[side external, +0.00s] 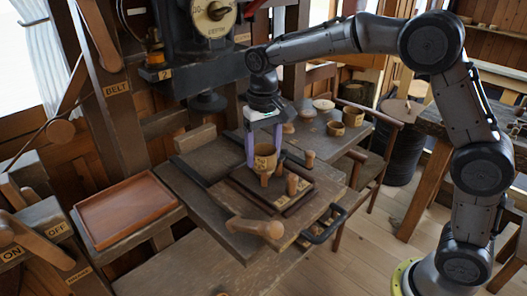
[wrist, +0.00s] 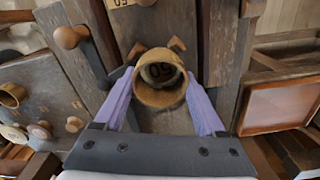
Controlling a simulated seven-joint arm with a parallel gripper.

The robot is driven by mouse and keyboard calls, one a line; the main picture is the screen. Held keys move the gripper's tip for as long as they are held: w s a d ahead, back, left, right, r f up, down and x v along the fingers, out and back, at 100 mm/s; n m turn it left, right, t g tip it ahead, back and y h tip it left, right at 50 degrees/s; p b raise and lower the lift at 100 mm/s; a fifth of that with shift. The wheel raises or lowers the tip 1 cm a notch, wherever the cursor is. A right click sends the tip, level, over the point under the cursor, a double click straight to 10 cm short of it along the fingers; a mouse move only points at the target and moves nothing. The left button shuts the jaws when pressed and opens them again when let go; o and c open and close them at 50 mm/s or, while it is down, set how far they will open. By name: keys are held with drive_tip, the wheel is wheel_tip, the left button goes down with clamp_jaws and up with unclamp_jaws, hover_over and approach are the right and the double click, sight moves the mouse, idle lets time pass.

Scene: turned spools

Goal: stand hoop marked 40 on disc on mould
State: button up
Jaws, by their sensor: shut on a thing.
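My gripper (side external: 258,150) has purple fingers, shut on a wooden hoop (side external: 264,158) over the mould (side external: 240,178). In the wrist view my gripper (wrist: 160,88) has a finger on each side of the hoop (wrist: 158,98), whose open end faces the camera. The hoop's outer mark is too small to read. Through the hoop a dark mark shows on a surface below, perhaps 50. The mould is a dark framed plate with short wooden pegs (side external: 292,184). I cannot tell whether the hoop touches what is under it; any disc there is mostly hidden.
A side table holds another hoop (side external: 353,116), pale round discs (side external: 323,104) and small wooden pieces. An empty reddish tray (side external: 126,208) lies at left. A wooden knob (side external: 268,229) and a black handle (side external: 325,223) stand at the front. A press with a dial (side external: 214,14) rises behind.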

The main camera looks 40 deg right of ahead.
drive_tip(key=shift+f, duration=0.2)
drive_tip(key=o, duration=1.4)
wheel_tip(320, 180, up, 12)
drive_tip(key=s+d+r+t, duration=0.2)
drive_tip(key=s+d+r, duration=0.1)
drive_tip(key=s, duration=0.5)
drive_tip(key=s+d+f+n+t, duration=0.1)
drive_tip(key=s+f, duration=0.4)
drive_tip(key=s, duration=0.5)
drive_tip(key=s+d+f+n+t, duration=0.2)
drive_tip(key=s+f, duration=0.2)
drive_tip(key=s, duration=0.5)
drive_tip(key=shift+s+f+t, duration=0.3)
drive_tip(key=shift+s+f, duration=0.05)
drive_tip(key=shift+f, duration=0.05)
